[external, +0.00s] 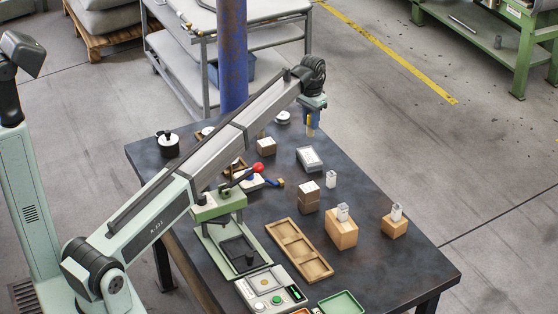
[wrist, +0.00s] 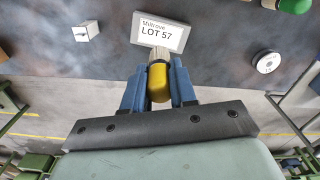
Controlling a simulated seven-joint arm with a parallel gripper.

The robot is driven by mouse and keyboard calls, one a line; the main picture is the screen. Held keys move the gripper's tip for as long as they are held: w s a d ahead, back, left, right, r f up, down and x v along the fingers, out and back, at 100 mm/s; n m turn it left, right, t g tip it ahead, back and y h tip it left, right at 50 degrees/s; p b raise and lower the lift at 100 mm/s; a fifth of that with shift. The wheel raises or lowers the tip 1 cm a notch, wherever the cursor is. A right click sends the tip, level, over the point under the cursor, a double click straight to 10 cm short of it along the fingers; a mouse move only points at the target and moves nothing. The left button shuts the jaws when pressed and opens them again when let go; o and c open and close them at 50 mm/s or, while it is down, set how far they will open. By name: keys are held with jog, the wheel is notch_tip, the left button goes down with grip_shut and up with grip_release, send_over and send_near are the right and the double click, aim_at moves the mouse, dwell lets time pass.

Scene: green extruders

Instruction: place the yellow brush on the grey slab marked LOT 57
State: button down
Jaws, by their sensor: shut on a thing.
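My gripper (external: 311,122) has blue fingers, which also show in the wrist view (wrist: 158,88). It is shut on the yellow brush (wrist: 158,82), whose pale bristles point away from the palm. A bit of the brush's yellow (external: 309,124) shows between the fingers in the external view. The grey slab (external: 311,158) lies on the dark table, below my gripper in the picture. Nothing lies on the slab. The brush appears held above the table; its exact height is unclear.
Wooden blocks (external: 341,234) with small clear or metal pieces stand to the right. A wooden tray (external: 299,250), a button box (external: 270,290) and a green press (external: 218,206) are nearer the front. A white disc (external: 283,117) and a blue post (external: 232,60) are left of my gripper.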

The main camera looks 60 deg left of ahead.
jog(key=shift+f, duration=4.15)
jog(key=shift+f, duration=0.1)
jog(key=c, duration=0.9)
grip_release()
notch_tip(320, 180, up, 12)
jog(key=shift+r, duration=0.15)
